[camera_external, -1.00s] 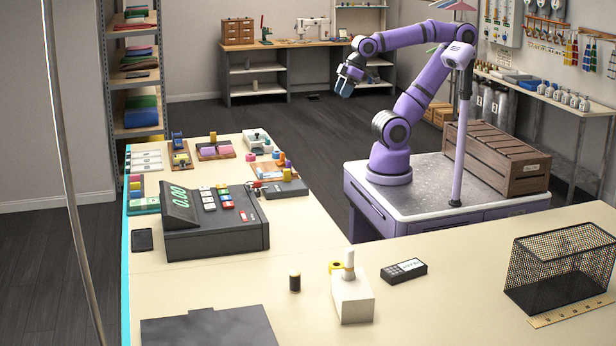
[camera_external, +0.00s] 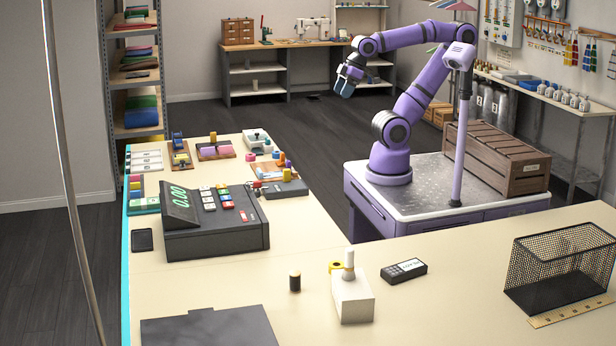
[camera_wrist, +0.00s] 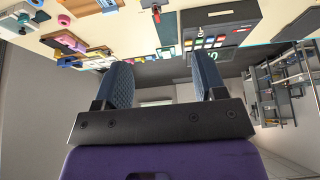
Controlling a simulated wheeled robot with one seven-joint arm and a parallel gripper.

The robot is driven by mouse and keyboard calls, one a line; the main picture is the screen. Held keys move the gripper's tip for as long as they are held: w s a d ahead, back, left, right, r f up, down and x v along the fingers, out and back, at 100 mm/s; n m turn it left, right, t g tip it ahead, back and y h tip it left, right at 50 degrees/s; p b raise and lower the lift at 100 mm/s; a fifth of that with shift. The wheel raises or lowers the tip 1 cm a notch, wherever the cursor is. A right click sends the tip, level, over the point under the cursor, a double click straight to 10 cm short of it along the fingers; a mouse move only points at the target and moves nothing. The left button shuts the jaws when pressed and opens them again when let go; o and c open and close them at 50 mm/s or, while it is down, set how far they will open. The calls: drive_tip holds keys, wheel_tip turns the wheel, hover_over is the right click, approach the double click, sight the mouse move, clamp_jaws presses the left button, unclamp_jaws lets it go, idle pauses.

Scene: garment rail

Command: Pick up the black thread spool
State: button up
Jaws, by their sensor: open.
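The black thread spool (camera_external: 295,281) stands upright on the pale counter, left of a small white block-shaped device (camera_external: 352,296). It has a lighter top. I cannot pick it out in the wrist view. My gripper (camera_external: 347,79) hangs in the air at the end of my raised purple arm, far behind and above the spool. In the wrist view my gripper (camera_wrist: 162,85) shows two blue ridged fingers apart with nothing between them.
A cash register (camera_external: 215,225) stands left of the spool, and a dark flat mat (camera_external: 210,328) lies in front. A black handheld device (camera_external: 404,271) and a mesh basket (camera_external: 562,265) are to the right. The counter just around the spool is clear.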

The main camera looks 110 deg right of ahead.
drive_tip(key=w+a+r+n+y, duration=0.1)
drive_tip(key=w+a+n, duration=0.1)
drive_tip(key=w+a, duration=0.8)
drive_tip(key=w+a+r+n, duration=0.15)
drive_tip(key=w+a, duration=0.55)
drive_tip(key=w, duration=0.7)
drive_tip(key=n+g+y, duration=0.2)
drive_tip(key=n, duration=0.4)
hover_over(295, 273)
drive_tip(key=s+d, duration=0.2)
drive_tip(key=d, duration=0.1)
wheel_tip(295, 273, down, 29)
drive_tip(key=x, duration=0.4)
drive_tip(key=shift+a+f, duration=0.1)
drive_tip(key=shift+a, duration=0.1)
drive_tip(key=shift+a+x, duration=0.15)
drive_tip(key=shift+x, duration=1.45)
drive_tip(key=shift+a+x, duration=0.15)
drive_tip(key=shift+x, duration=1.4)
drive_tip(key=shift+s, duration=0.15)
